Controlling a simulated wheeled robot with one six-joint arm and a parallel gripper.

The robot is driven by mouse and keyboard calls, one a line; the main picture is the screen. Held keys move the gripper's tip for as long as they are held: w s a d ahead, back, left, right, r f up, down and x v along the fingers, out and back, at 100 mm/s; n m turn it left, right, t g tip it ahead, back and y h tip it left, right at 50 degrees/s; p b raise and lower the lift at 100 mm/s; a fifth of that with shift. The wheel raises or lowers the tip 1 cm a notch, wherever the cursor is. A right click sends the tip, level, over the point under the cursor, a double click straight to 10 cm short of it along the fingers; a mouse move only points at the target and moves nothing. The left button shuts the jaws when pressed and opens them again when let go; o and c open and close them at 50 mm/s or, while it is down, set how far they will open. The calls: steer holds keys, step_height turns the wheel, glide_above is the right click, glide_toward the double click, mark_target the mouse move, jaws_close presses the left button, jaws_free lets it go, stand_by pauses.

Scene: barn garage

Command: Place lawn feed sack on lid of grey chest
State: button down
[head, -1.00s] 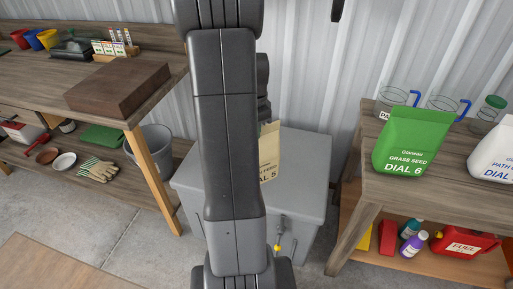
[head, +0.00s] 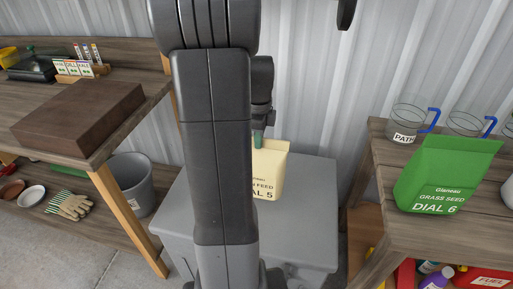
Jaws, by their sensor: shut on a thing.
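The lawn feed sack (head: 270,177) is cream, with part of "FEED" and "DIAL 5" showing. It is upright, over or on the lid of the grey chest (head: 308,215); I cannot tell whether its base touches the lid. My gripper (head: 259,138) is shut on the top of the sack. My own arm hides the sack's left side and the middle of the chest. The lid is closed, and its visible right part is bare.
A right-hand bench holds a green grass seed sack (head: 445,177) and clear jugs (head: 407,122). A left-hand bench holds a brown block (head: 80,116). A grey bucket (head: 133,180) stands left of the chest. Corrugated metal wall is behind.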

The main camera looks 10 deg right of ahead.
step_height(320, 180, down, 6)
steer(key=shift+f+b, duration=0.25)
steer(key=shift+b, duration=0.2)
steer(key=shift+f, duration=0.1)
steer(key=c, duration=1.6)
jaws_free()
steer(key=shift+o, duration=0.2)
step_height(320, 180, up, 12)
steer(key=shift+r+p, duration=0.1)
steer(key=shift+p, duration=0.85)
step_height(320, 180, down, 13)
steer(key=b, duration=0.3)
steer(key=shift+r+p, duration=0.8)
steer(key=shift+r, duration=1.25)
steer(key=shift+f, duration=0.1)
